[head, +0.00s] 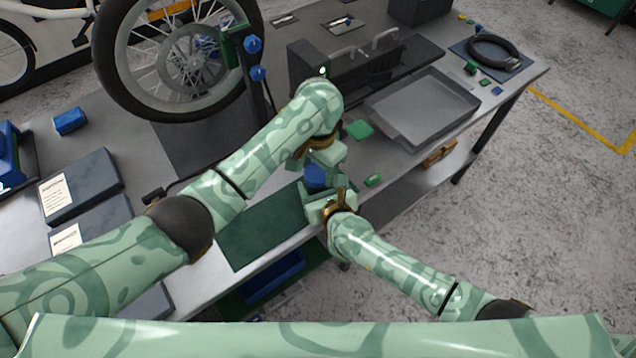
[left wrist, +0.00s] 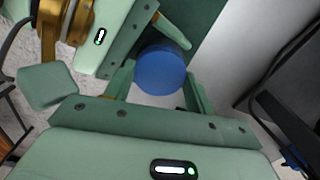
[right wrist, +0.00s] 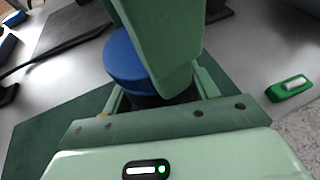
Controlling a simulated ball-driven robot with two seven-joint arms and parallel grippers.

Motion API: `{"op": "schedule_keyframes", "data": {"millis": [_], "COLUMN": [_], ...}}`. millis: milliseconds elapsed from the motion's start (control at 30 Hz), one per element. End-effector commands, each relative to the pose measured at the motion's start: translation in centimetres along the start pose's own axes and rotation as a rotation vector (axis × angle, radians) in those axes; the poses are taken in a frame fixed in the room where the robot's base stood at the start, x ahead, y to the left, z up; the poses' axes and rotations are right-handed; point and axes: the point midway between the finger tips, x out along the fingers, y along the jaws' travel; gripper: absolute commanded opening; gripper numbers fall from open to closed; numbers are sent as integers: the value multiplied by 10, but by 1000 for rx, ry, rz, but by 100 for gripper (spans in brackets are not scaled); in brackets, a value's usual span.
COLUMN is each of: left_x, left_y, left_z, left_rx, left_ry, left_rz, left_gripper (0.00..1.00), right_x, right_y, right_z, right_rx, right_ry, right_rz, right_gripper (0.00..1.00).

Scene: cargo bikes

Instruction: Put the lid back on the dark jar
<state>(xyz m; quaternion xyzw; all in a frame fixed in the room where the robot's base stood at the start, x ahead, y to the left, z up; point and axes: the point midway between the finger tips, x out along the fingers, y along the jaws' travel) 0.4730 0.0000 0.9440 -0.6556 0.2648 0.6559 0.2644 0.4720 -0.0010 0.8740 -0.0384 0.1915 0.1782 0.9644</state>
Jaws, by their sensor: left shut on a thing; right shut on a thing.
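The round blue lid (left wrist: 160,68) is between the fingers of my left gripper (left wrist: 158,90), which is shut on it. It also shows in the head view (head: 316,178), partly covered by my grippers. In the right wrist view the lid (right wrist: 122,58) sits directly above the dark jar (right wrist: 150,99). They look in contact or nearly so; I cannot tell whether the lid is fully seated. My right gripper (right wrist: 160,94) is shut on the jar, of which only a dark strip shows. My left gripper hides part of both there.
A dark green mat (head: 262,238) lies by the bench's front edge. A grey metal tray (head: 425,105) and a black toolbox stand beyond. A small green case (right wrist: 289,88) lies close by. A bike wheel (head: 178,55) and dark boxes (head: 80,185) are left.

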Motion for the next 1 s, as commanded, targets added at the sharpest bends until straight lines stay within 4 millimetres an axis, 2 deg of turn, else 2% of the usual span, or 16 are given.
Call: {"op": "schedule_keyframes", "data": {"millis": [200, 300, 467, 500, 567, 1000], "left_x": [0, 0, 0, 0, 0, 1], "left_y": [-2, -2, -1, -1, -1, 3], "left_z": [0, 0, 0, 0, 0, 0], "left_rx": [608, 818, 835, 834, 834, 836], "left_ry": [-1, -2, -1, -1, -1, 4], "left_rz": [-4, -5, -3, -3, -3, 6], "left_gripper": [27, 27, 27, 63, 79, 80], "right_x": [0, 0, 0, 0, 0, 1], "right_y": [0, 0, 0, 0, 0, -3], "right_z": [0, 0, 0, 0, 0, 0], "right_rx": [0, 0, 0, 0, 0, 0], "right_ry": [0, 0, 0, 0, 1, 1], "right_rz": [0, 0, 0, 0, 0, -7], "right_gripper": [0, 0, 0, 0, 0, 0]}}
